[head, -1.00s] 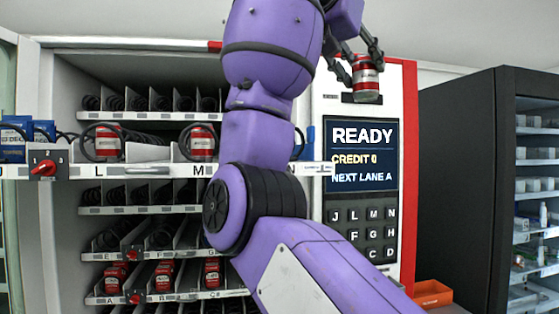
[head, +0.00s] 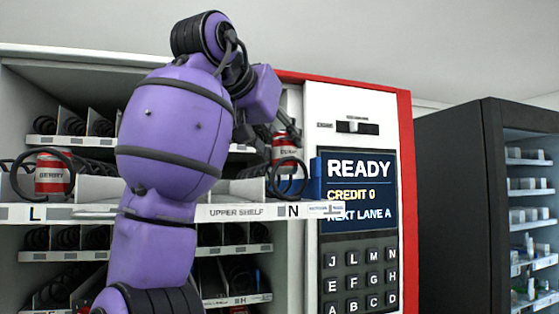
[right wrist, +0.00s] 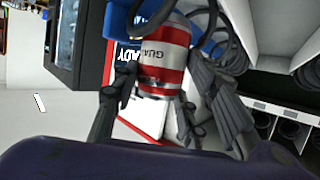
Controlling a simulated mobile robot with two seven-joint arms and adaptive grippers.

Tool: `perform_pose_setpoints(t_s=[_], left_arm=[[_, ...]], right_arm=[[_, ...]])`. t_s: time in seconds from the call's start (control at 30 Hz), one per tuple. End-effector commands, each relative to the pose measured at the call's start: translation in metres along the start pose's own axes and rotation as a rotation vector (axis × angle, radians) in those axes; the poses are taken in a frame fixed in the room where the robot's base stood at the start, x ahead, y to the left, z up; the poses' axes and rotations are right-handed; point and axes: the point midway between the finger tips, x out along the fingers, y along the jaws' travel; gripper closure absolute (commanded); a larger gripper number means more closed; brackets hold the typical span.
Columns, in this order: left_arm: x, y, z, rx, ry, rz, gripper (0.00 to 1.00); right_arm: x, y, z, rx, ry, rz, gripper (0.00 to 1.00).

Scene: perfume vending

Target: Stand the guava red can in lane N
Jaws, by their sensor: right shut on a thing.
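The guava red can (head: 284,150), red with a pale label band, is held behind the N end of the upper shelf, at the height of the coil top. The right wrist view shows it close up, with "GUA" readable on the can (right wrist: 163,58). My right gripper (head: 288,134) is shut on it, with dark fingers on both sides in the wrist view. Lane N (head: 293,211) has its label on the shelf front and a black coil in front of the can. Whether the can's base touches the lane floor is hidden. My left gripper is out of view.
A berry can (head: 53,173) stands in lane L behind a coil. A blue divider (head: 316,178) borders lane N on the right. My arm hides the middle of the upper shelf (head: 238,211). The keypad panel (head: 358,235) is to the right.

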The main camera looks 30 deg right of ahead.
Motion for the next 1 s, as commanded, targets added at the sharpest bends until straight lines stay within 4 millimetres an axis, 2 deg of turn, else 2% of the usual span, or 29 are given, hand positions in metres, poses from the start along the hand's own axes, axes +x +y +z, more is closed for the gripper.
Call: perform_pose_setpoints(t_s=[0.1, 0.23, 1.0], left_arm=[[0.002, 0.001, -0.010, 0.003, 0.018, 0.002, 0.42], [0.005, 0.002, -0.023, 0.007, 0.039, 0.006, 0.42], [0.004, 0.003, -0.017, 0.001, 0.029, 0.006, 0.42]], right_arm=[[0.006, 0.000, 0.018, -0.001, 0.000, 0.000, 0.91], [0.012, 0.001, 0.031, 0.001, 0.003, -0.001, 0.91], [0.018, 0.001, 0.045, 0.001, 0.002, 0.000, 0.91]])
